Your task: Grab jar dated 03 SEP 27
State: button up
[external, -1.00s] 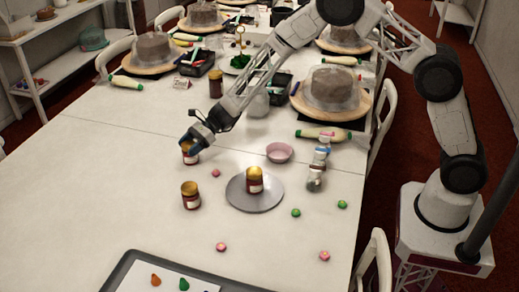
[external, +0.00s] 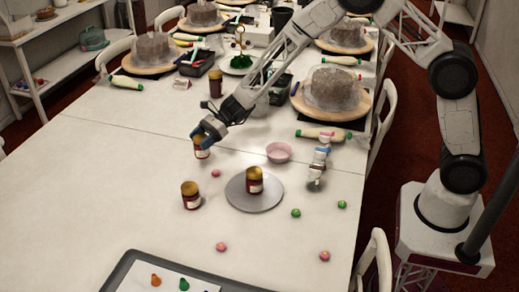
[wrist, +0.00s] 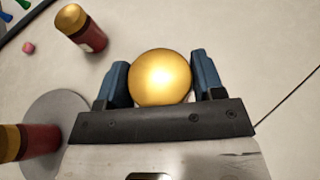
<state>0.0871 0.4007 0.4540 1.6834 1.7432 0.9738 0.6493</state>
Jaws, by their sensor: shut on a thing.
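My gripper (external: 207,133) is shut on a dark red jar (external: 202,153) with a gold lid, behind and left of the turntable. In the wrist view the gripper's blue fingers (wrist: 161,80) sit on both sides of this jar's round gold lid (wrist: 160,77). A similar jar (external: 254,186) stands on the grey turntable (external: 240,203). Another jar (external: 190,199) stands on the table left of the turntable; it also shows in the wrist view (wrist: 88,35). A further dark jar (external: 216,88) stands farther back. The labels are too small or turned away to read any date.
A pink bowl (external: 279,152) and a small figure-like object (external: 318,165) stand right of my gripper. Small pink and green pieces lie around the turntable. A tray (external: 130,268) lies at the front edge. The left side of the white table (external: 90,170) is clear.

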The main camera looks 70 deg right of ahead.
jog(key=s+r, duration=0.1)
jog(key=s, duration=1)
jog(key=shift+d, duration=0.4)
